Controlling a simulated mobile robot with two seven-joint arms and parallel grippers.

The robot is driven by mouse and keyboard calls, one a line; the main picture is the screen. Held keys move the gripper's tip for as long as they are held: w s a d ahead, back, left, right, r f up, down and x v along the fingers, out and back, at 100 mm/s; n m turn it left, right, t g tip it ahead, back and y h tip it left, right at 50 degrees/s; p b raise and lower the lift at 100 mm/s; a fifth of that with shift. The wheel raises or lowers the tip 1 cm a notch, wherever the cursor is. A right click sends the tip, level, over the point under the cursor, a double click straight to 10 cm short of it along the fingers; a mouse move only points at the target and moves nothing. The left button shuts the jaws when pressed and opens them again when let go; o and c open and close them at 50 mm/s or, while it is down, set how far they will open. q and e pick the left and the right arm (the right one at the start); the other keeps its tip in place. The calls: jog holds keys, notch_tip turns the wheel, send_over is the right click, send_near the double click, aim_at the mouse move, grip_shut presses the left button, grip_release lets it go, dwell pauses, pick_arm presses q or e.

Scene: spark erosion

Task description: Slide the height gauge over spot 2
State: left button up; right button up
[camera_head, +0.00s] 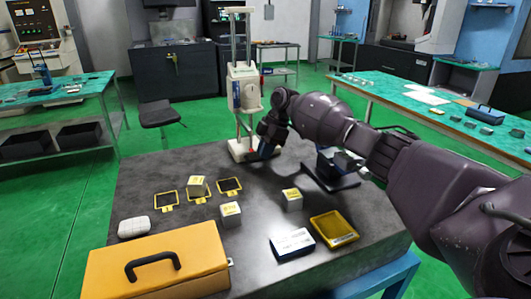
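The height gauge (244,88) is a tall white column instrument standing upright near the back edge of the grey table. Its pale base (238,152) rests on the tabletop. My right gripper (262,152) is low beside the right side of the gauge's base. Its fingers are small and dark here, so I cannot tell whether they touch or hold the base. Three yellow-framed spots lie left of centre: a left one (159,204), a middle one (207,193) and a right one (229,186). A metal block (196,185) sits on the middle spot. The spot numbers are too small to read. My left gripper is out of view.
Two more blocks (231,216) (292,200) stand nearer the front. A yellow toolbox (205,250), white mouse-like object (133,227), blue-and-white box (292,243) and yellow tray (334,229) line the front. A dark stand (330,178) is under my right arm. The tabletop between gauge and spots looks clear.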

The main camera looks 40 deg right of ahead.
jog(key=shift+w+d+f, duration=0.1)
jog(key=shift+d+f, duration=0.1)
jog(key=shift+d, duration=0.2)
jog(key=shift+w+d+r, duration=0.1)
jog(key=shift+d+r, duration=0.05)
jog(key=shift+r, duration=0.1)
jog(key=shift+s+d+r, duration=0.1)
jog(key=shift+s+d, duration=0.05)
jog(key=shift+d, duration=0.5)
jog(key=shift+s+d, duration=0.15)
jog(key=shift+d, duration=0.45)
jog(key=shift+s+d+b, duration=0.2)
jog(key=shift+d, duration=0.6)
jog(key=shift+s+d+b, duration=0.2)
jog(key=shift+d, duration=0.6)
jog(key=shift+s+d, duration=0.15)
jog(key=shift+d, duration=0.45)
jog(key=shift+s+d, duration=0.1)
jog(key=shift+d, duration=0.35)
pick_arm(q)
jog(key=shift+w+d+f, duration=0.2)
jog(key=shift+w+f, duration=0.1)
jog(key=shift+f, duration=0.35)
pick_arm(e)
jog(key=shift+r, duration=0.15)
